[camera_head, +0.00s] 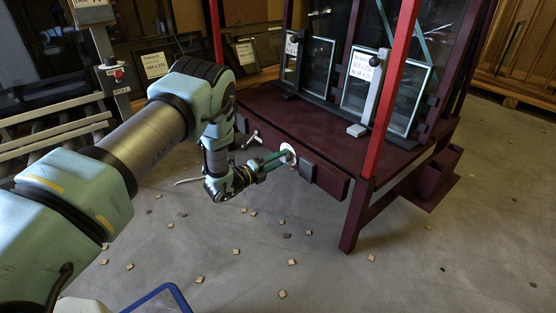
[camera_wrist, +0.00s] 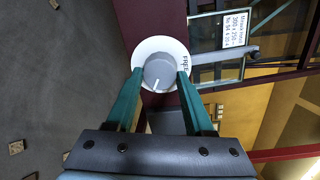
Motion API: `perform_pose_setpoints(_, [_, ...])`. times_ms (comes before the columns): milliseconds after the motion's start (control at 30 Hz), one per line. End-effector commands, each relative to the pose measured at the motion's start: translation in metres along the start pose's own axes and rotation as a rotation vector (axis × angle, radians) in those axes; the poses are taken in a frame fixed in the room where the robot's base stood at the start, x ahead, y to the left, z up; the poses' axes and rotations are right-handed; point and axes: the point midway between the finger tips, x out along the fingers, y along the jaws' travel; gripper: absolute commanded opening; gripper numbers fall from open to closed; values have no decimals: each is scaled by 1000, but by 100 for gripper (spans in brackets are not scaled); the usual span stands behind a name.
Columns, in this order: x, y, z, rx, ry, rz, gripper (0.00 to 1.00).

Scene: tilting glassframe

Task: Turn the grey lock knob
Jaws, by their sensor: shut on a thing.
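The grey lock knob (camera_wrist: 160,71) is round, with a short white pointer line towards the lower left in the wrist view. It sits on a white disc (camera_wrist: 150,45) marked "FREE" at its right edge. In the head view the white disc (camera_head: 287,147) shows on the front rail of the dark red frame; the knob itself is mostly hidden by the fingers there. My gripper (camera_wrist: 160,76) has its two green fingers on either side of the knob, shut on it. In the head view my gripper (camera_head: 286,156) reaches the rail from the left.
A dark block (camera_head: 307,171) sits on the rail just right of the disc. Labelled glass panes (camera_head: 318,62) and a grey upright lever (camera_head: 371,90) stand on the red table (camera_head: 300,115). Small chips (camera_head: 282,293) litter the otherwise open floor.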

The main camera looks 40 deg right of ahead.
Motion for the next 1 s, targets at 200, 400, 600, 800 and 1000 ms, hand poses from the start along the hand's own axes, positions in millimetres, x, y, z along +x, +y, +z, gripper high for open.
perform_pose_setpoints(200, [-1, 2, 0, 5, 0, 4, 0])
perform_pose_setpoints(400, [-1, 2, 0, 5, 0, 4, 56])
perform_pose_setpoints(600, [-1, 1, 0, 4, 0, 3, 79])
perform_pose_setpoints(800, [0, 0, 0, 4, 0, 1, 83])
perform_pose_setpoints(1000, [-8, -1, 1, 3, 0, 3, 83])
